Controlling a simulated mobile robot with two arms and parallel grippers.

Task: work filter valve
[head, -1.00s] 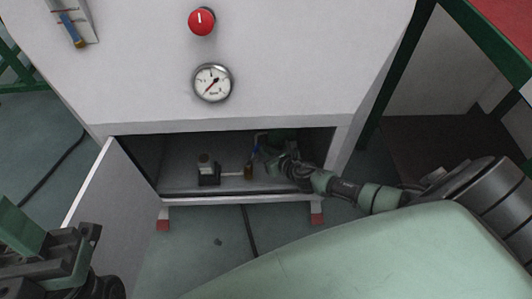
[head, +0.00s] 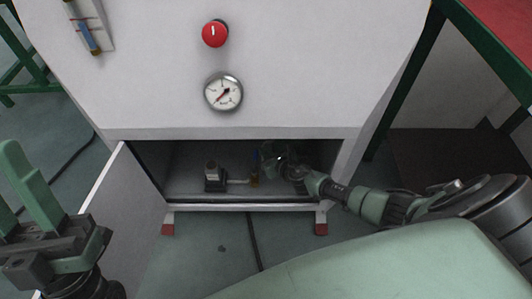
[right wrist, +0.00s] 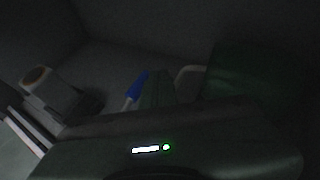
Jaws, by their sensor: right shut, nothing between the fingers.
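A small valve handle, bright blue, shows in the right wrist view (right wrist: 137,84), tilted, with a pale tip at its lower end. In the head view the blue handle (head: 255,158) is a thin mark inside the low open cabinet, above a brass-coloured fitting (head: 255,182). My right gripper (head: 268,154) reaches into the cabinet from the right, just right of the blue handle. Its fingers are shut and empty, beside the handle in the wrist view (right wrist: 158,85); whether they touch it I cannot tell. My left gripper (head: 22,185) is open and empty at the lower left.
The cabinet's door (head: 125,200) stands open on the left. Inside, a dark block with a pale top (head: 213,178) stands left of the fitting. The cabinet's bottom edge (head: 240,207) and right side post (head: 343,165) border my right arm. A red knob (head: 215,33) and gauge (head: 223,92) are above.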

